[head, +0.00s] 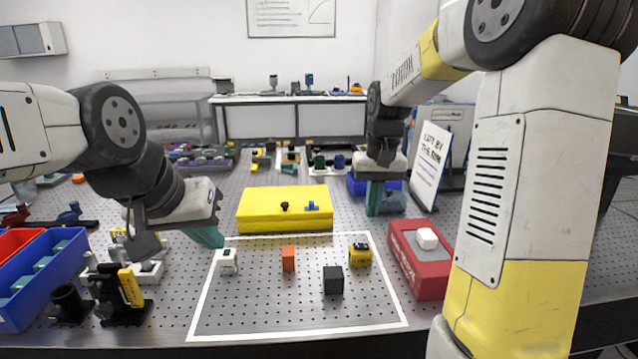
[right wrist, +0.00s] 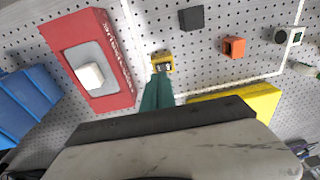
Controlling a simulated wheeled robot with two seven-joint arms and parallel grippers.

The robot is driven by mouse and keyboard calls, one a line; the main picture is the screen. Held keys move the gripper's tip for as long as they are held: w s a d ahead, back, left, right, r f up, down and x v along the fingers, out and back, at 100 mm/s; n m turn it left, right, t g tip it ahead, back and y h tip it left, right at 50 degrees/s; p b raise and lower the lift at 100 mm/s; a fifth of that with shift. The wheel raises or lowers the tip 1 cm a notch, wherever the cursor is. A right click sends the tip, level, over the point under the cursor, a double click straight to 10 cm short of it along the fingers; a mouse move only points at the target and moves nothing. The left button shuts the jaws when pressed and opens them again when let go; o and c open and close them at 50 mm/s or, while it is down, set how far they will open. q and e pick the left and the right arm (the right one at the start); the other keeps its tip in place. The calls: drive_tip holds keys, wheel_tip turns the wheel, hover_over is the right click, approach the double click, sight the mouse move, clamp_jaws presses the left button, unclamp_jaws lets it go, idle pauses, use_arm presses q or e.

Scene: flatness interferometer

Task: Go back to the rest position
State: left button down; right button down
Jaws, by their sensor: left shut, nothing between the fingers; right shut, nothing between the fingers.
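My left gripper (head: 207,236) has green fingers and is shut and empty. It hangs above the table at the left edge of the white-outlined area, beside a small white block-like part (head: 227,262). My right gripper (head: 374,198) also has green fingers and is shut and empty. It points down between the yellow block (head: 285,208) and the red box (head: 420,259). In the right wrist view its closed fingers (right wrist: 158,90) show close to the small yellow part (right wrist: 162,63) in the picture; whether they touch cannot be told.
Inside the white outline (head: 299,334) stand an orange block (head: 288,258), a black cube (head: 333,280) and a yellow part (head: 360,254). A blue bin (head: 40,280) and black-yellow fixtures (head: 125,296) crowd the left. A sign (head: 431,165) stands behind right. The outline's front is clear.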

drive_tip(key=s+a+r+t+y, duration=0.1)
drive_tip(key=s+r+t, duration=0.1)
drive_tip(key=s, duration=0.8)
drive_tip(key=s+a+r+t, duration=0.1)
drive_tip(key=s+r+t, duration=0.2)
drive_tip(key=s, duration=0.8)
wheel_tip(320, 180, up, 2)
drive_tip(key=shift+y, duration=0.4)
